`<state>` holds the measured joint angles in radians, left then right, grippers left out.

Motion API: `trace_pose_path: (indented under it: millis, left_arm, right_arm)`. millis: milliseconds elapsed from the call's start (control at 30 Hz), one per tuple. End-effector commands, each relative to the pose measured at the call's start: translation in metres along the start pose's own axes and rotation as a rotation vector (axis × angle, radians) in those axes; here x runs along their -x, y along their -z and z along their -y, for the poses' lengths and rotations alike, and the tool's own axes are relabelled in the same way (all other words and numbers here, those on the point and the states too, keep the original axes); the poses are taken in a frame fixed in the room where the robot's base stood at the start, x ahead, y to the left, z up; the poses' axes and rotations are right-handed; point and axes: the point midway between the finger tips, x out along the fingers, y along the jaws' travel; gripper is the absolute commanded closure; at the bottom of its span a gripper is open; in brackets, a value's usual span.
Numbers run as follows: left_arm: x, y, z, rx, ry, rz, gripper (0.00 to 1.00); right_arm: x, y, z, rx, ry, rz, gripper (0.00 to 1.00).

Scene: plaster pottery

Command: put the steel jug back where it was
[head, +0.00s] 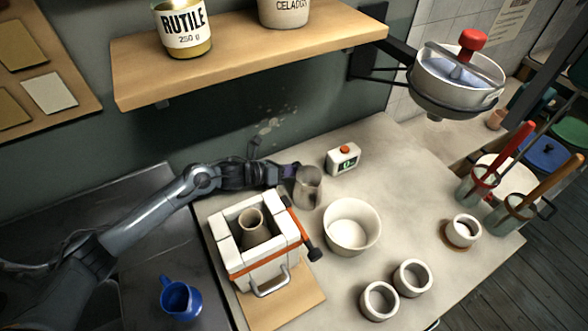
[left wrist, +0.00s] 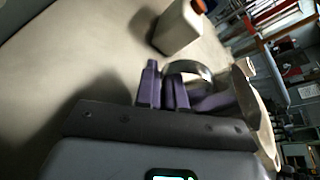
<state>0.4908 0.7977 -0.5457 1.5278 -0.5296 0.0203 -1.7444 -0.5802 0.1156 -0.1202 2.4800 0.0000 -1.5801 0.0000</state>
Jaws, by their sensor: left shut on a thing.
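The steel jug (head: 309,190) is upright at the back of the pale worktop, between the plaster mould and the timer. My left gripper (head: 291,173) reaches it from the left and is shut on it, at its upper left side. In the left wrist view the purple fingers (left wrist: 163,93) are close together, with the jug's shiny rim (left wrist: 190,69) just beyond them. The rest of the jug is mostly hidden there. I cannot tell whether its base touches the worktop. My right gripper is in neither view.
The strapped plaster mould (head: 232,262) stands in front on a wooden board (head: 290,310). The shelf (head: 250,55) overhangs the back. A blue jug (head: 180,299) stands front left.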

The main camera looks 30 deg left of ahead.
Motion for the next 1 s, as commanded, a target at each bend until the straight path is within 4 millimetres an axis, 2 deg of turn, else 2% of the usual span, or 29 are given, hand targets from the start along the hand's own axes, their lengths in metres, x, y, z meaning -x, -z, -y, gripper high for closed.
trace_pose_path:
  millis: [267, 300, 433, 767, 1000]
  left_arm:
    - [-0.001, 0.002, -0.002, -0.001, 0.001, 0.003, 1.00]
    - [-0.001, 0.002, -0.001, -0.001, 0.000, 0.000, 0.85]
    - [-0.001, 0.002, -0.001, 0.000, 0.000, 0.000, 0.66]
    - [0.001, -0.002, 0.001, 0.000, 0.000, 0.000, 0.66]
    - [0.031, -0.002, 0.001, -0.001, -0.003, -0.003, 0.66]
  right_arm:
    - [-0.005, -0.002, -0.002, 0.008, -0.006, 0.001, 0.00]
    - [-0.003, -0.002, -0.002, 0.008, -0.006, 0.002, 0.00]
    - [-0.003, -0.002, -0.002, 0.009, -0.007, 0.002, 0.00]
    - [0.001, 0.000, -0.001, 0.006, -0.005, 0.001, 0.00]
    - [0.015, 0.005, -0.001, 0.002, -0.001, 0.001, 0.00]
